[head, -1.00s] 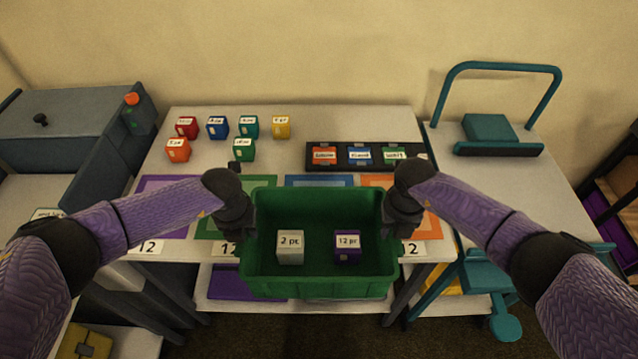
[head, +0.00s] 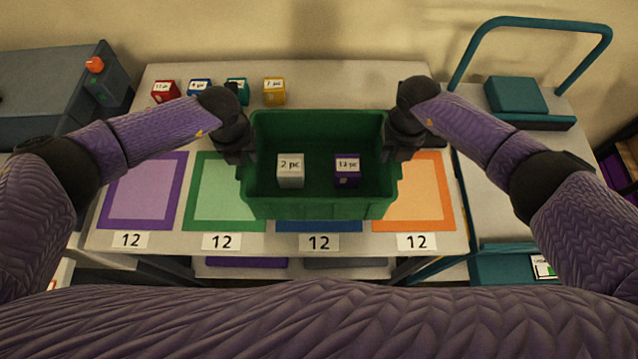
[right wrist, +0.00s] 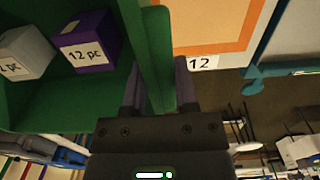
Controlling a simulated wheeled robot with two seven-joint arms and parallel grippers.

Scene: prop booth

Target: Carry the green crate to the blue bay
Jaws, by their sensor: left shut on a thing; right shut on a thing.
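The green crate (head: 318,207) is held between my two grippers above the table. It holds a white box marked 2 pc (head: 290,172) and a purple box marked 12 pc (head: 347,172). My left gripper (head: 240,152) is shut on the crate's left wall. My right gripper (head: 398,150) is shut on its right wall; the right wrist view shows the fingers (right wrist: 158,90) on either side of the green wall. The blue bay (head: 318,225) lies below the crate; only its near edge shows, the rest is hidden.
The purple bay (head: 142,190), green bay (head: 215,185) and orange bay (head: 418,200) lie beside it, with 12 labels along the front edge. Small coloured boxes (head: 273,92) stand at the back left. A teal-handled cart (head: 515,95) stands at the right.

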